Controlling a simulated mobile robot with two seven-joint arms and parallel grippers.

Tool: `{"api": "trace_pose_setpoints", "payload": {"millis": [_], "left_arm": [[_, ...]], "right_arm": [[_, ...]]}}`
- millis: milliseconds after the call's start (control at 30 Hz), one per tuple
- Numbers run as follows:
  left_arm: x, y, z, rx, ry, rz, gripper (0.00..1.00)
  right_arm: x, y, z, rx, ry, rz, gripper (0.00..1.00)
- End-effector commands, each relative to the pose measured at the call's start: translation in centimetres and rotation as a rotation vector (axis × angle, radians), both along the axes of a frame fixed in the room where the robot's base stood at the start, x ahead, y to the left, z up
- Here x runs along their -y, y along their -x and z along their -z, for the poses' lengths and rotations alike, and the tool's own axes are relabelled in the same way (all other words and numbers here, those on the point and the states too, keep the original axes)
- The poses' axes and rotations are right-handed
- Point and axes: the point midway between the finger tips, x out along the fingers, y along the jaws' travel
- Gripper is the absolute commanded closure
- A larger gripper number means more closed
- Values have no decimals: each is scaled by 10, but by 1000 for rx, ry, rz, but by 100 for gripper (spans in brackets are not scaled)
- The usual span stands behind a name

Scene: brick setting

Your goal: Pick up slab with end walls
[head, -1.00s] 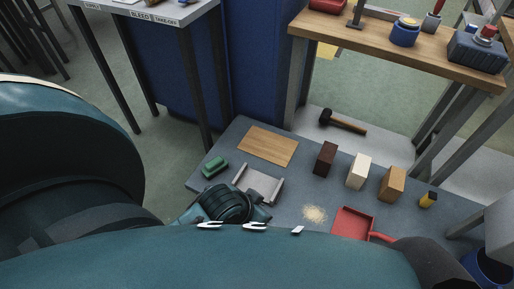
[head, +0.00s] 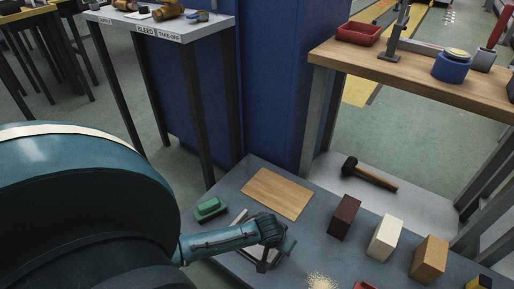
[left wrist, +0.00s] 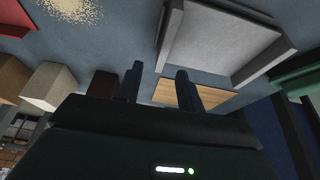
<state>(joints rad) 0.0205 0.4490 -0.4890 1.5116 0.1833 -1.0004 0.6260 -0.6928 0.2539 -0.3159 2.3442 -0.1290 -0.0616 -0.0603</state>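The grey slab with end walls (head: 236,222) lies on the dark grey work surface, largely hidden behind my left arm in the head view. The left wrist view shows it more fully (left wrist: 222,42), with a raised wall at each end. My left gripper (head: 266,262) points down at the slab's near side in the head view. In the left wrist view its two fingers (left wrist: 158,74) are apart with nothing between them, just short of one end wall. I cannot tell whether they touch the slab. My right gripper is out of view.
A wooden board (head: 277,193) and a green brush-like item (head: 209,208) lie close by. Dark brown (head: 344,217), cream (head: 385,237) and tan (head: 429,257) blocks stand to the right, near a sawdust pile (head: 320,282). A mallet (head: 368,175) lies behind, under a wooden bench (head: 450,80).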

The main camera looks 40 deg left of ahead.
Motion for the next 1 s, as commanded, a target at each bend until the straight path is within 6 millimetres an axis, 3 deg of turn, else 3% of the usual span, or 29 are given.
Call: {"api": "trace_pose_setpoints", "payload": {"millis": [267, 533, 1000], "left_arm": [[-2, -3, 19, 0, 0, 1, 62], [-6, -6, 60, 1, 1, 0, 62], [-6, -9, 62, 0, 1, 1, 62]], "right_arm": [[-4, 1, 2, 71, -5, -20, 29], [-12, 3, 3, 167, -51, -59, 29], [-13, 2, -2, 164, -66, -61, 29]]}}
